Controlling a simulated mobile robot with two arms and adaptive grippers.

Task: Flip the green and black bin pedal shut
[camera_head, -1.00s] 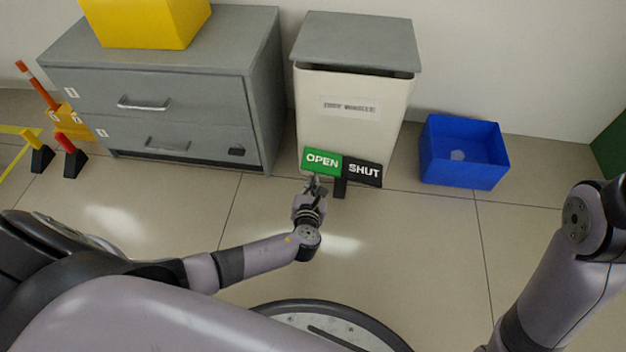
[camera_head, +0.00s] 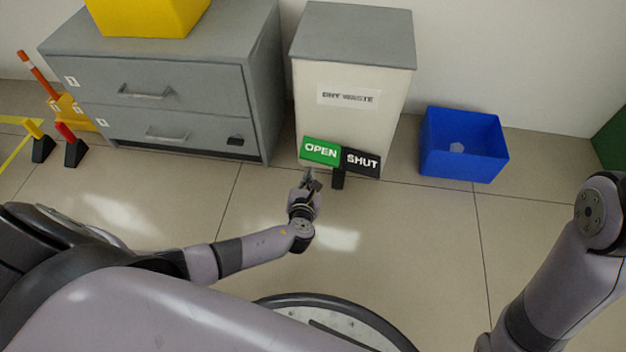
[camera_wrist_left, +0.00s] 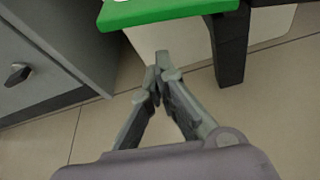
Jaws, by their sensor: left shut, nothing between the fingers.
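The bin pedal has a green OPEN half (camera_head: 320,151) on the left and a black SHUT half (camera_head: 361,161) on the right, on a short black post (camera_head: 338,180). The green half sits slightly higher. Behind it stands the pale waste bin (camera_head: 350,120); its grey lid (camera_head: 352,35) lies flat with no gap showing. My left gripper (camera_head: 309,174) is shut and empty, just below and in front of the green half. In the left wrist view its fingertips (camera_wrist_left: 161,68) meet below the green panel (camera_wrist_left: 165,10); contact is unclear. My right gripper is out of view.
A grey drawer cabinet (camera_head: 180,95) with a yellow box (camera_head: 150,15) on top stands left of the bin. A blue open crate (camera_head: 462,165) sits on the floor to the right.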

